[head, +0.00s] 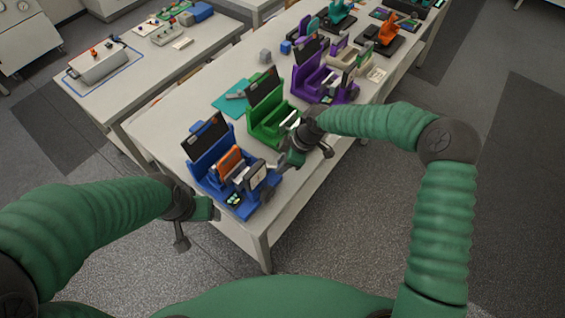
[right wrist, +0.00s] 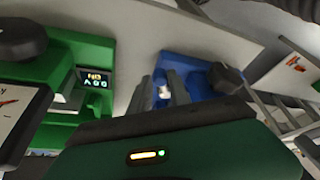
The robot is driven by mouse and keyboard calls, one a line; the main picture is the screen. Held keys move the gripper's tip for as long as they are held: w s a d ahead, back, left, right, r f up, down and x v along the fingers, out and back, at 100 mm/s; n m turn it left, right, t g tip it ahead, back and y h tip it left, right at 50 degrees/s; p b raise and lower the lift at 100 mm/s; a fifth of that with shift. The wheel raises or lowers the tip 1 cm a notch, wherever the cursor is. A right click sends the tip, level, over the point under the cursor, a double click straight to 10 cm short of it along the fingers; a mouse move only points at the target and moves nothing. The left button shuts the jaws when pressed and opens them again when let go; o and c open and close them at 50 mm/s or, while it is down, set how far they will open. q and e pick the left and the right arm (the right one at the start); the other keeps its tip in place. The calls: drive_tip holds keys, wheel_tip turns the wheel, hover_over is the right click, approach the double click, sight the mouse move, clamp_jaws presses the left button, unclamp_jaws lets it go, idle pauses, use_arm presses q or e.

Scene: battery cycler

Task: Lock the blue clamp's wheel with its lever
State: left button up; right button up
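The blue clamp (head: 212,172) stands at the near end of the long table, with an orange block (head: 230,160) in it and a dial (head: 257,176) at its front right. A dark blue wheel-like part (head: 270,190) is on its right side; the lever cannot be clearly told apart. My right gripper (head: 288,163) is just right of the clamp. In the right wrist view its fingers (right wrist: 163,92) are apart, with a small white part between or behind them and blue clamp surface (right wrist: 205,72) beyond. My left gripper (head: 203,212) is left of the clamp's front; its opening is unclear.
A green clamp (head: 268,120) stands close behind the right gripper, and it fills the left of the right wrist view (right wrist: 90,52). A purple clamp (head: 318,85) is farther back. The table's near corner (head: 262,236) is bare. A second table (head: 150,75) stands left.

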clamp_jaws()
drive_tip(key=shift+s+a+m, duration=0.1)
drive_tip(key=shift+s+m, duration=0.05)
drive_tip(key=shift+m, duration=0.25)
idle(0.4)
drive_tip(key=shift+s+a+m+t+b, duration=0.1)
drive_tip(key=shift+s+m+t+b, duration=0.25)
drive_tip(key=shift+m, duration=0.25)
drive_tip(key=shift+s+a+m+t+b, duration=0.1)
drive_tip(key=shift+s+m+t+b, duration=0.1)
drive_tip(key=shift+m+t+b, duration=0.3)
drive_tip(key=shift+s+a+r+m+t+h+b, duration=0.1)
drive_tip(key=shift+s+a+m+t+h+b, duration=0.15)
drive_tip(key=shift+m, duration=0.5)
drive_tip(key=shift+s+a+m+h+b, duration=0.1)
drive_tip(key=shift+s+m+h+b, duration=0.15)
drive_tip(key=shift+m, duration=0.5)
drive_tip(key=shift+o, duration=2.4)
unclamp_jaws()
